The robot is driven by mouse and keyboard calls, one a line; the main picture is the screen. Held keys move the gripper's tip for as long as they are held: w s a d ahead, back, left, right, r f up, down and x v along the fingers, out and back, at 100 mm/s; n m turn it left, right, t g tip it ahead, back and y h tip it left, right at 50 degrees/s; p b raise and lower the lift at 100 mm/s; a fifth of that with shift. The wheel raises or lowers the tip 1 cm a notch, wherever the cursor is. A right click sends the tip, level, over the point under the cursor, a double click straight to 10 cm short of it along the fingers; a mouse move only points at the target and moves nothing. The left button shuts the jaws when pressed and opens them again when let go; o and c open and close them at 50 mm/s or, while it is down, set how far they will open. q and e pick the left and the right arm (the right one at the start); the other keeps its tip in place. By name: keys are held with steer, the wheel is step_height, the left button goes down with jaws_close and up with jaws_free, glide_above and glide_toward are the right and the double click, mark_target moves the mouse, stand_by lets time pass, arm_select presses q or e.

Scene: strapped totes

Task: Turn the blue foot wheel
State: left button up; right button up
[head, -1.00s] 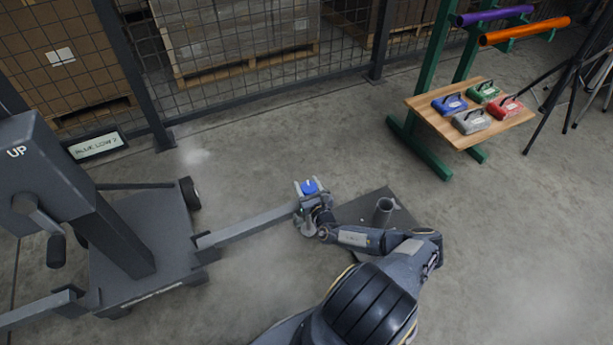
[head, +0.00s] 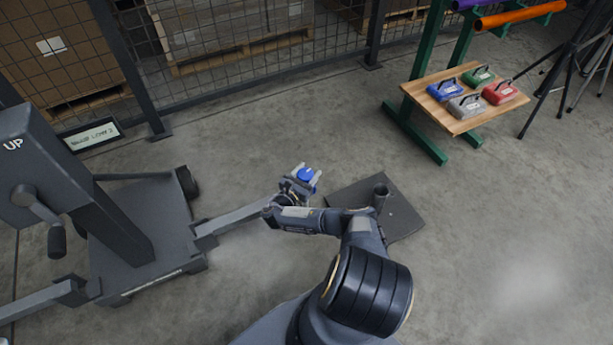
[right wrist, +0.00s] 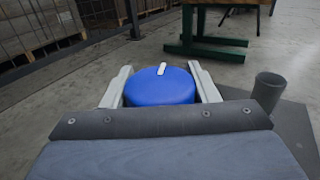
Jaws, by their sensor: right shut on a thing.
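The blue foot wheel (head: 306,175) is at the end of a grey outrigger leg (head: 245,215) of the lifting machine. My right gripper (head: 305,178) is shut on it, one finger on each side. In the right wrist view the wheel (right wrist: 160,87) is a round blue disc with a white mark at its far edge, and the gripper's pale fingers (right wrist: 161,88) flank it. The wheel's underside and the foot beneath are hidden by the gripper and arm. My left gripper is not in view.
The grey machine with a crank and the word UP (head: 70,195) stands at left, with a sign (head: 93,136) behind it. A dark plate with an upright tube (head: 381,197) lies right of the wheel. Mesh fencing runs behind.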

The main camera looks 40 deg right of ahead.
steer(key=m+g+b, duration=0.1)
steer(key=m+g, duration=0.1)
steer(key=g, duration=0.1)
steer(key=m+g+b, duration=0.1)
steer(key=g+b, duration=0.1)
steer(key=g, duration=0.1)
steer(key=m+g+b, duration=0.2)
steer(key=shift+s+f+m+g, duration=0.3)
steer(key=shift+s+g, duration=0.05)
steer(key=shift+g, duration=0.05)
steer(key=shift+s+r+m+g+y+b, duration=0.15)
steer(key=shift+m+g+y+b, duration=0.3)
steer(key=shift+m+g, duration=0.55)
steer(key=shift+s+r+m+g+y+b, duration=0.1)
steer(key=shift+m+g+y+b, duration=0.4)
steer(key=shift+g, duration=0.8)
steer(key=shift+s+m+g+y+b, duration=0.1)
steer(key=shift+m+g+y+b, duration=0.2)
steer(key=shift+m+g, duration=0.45)
steer(key=o, duration=1)
steer(key=shift+c, duration=0.2)
steer(key=shift+a, duration=0.1)
